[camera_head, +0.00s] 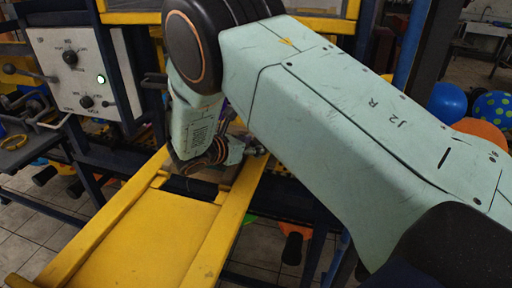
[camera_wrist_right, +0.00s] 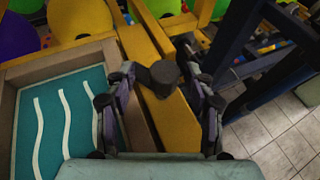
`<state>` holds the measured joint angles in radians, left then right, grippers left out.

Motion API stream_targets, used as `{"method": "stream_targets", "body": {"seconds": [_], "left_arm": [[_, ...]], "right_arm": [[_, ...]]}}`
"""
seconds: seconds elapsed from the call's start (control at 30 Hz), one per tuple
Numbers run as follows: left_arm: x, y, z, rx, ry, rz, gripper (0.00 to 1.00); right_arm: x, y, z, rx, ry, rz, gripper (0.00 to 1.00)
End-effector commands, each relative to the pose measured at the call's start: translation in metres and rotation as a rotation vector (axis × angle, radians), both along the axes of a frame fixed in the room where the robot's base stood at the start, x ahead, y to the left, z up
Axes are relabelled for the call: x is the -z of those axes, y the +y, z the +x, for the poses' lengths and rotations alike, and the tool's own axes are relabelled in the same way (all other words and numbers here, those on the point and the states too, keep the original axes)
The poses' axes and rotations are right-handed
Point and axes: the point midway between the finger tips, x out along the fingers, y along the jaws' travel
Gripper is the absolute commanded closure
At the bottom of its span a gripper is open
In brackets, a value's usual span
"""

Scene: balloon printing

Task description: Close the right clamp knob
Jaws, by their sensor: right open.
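A dark round clamp knob (camera_wrist_right: 165,76) shows in the right wrist view, above a yellow bar of the frame. My right gripper (camera_wrist_right: 160,85) is open, with one finger on each side of the knob. I cannot tell whether the fingers touch it. In the head view my right arm reaches across from the right, and the right gripper (camera_head: 250,148) is small and partly hidden behind the wrist, over the end of the yellow frame (camera_head: 140,240). The knob cannot be made out there. My left gripper is not in view.
A teal printing screen (camera_wrist_right: 58,120) with white wavy lines lies left of the gripper in the wrist view. A control box (camera_head: 85,72) with knobs and a lit green button stands at the left. Balloons, including a blue one (camera_head: 446,102), are at the right. Dark blue frame posts stand close by.

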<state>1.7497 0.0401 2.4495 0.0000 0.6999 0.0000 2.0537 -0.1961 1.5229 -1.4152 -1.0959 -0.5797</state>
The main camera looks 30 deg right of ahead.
Motion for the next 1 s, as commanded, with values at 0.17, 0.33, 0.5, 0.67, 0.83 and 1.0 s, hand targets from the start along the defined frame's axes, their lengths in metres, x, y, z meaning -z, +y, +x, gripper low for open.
{"method": "stream_targets", "body": {"seconds": [0.17,0.33,0.5,0.67,0.83,1.0], "left_arm": [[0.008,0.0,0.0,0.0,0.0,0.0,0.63],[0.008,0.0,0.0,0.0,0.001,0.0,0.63],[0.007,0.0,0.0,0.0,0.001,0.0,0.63],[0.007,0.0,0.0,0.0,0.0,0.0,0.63],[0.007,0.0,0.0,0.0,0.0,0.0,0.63],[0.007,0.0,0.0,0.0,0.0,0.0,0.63]], "right_arm": [[0.007,-0.015,0.005,0.002,-0.002,0.001,0.46],[0.007,-0.018,0.008,0.0,-0.001,-0.001,0.46],[0.007,-0.017,0.01,0.0,-0.001,-0.001,0.48],[0.006,-0.017,0.01,0.0,-0.001,-0.001,0.61],[0.007,-0.017,0.01,0.0,0.0,0.0,0.76],[0.006,-0.017,0.01,0.001,-0.001,-0.001,0.9]]}}
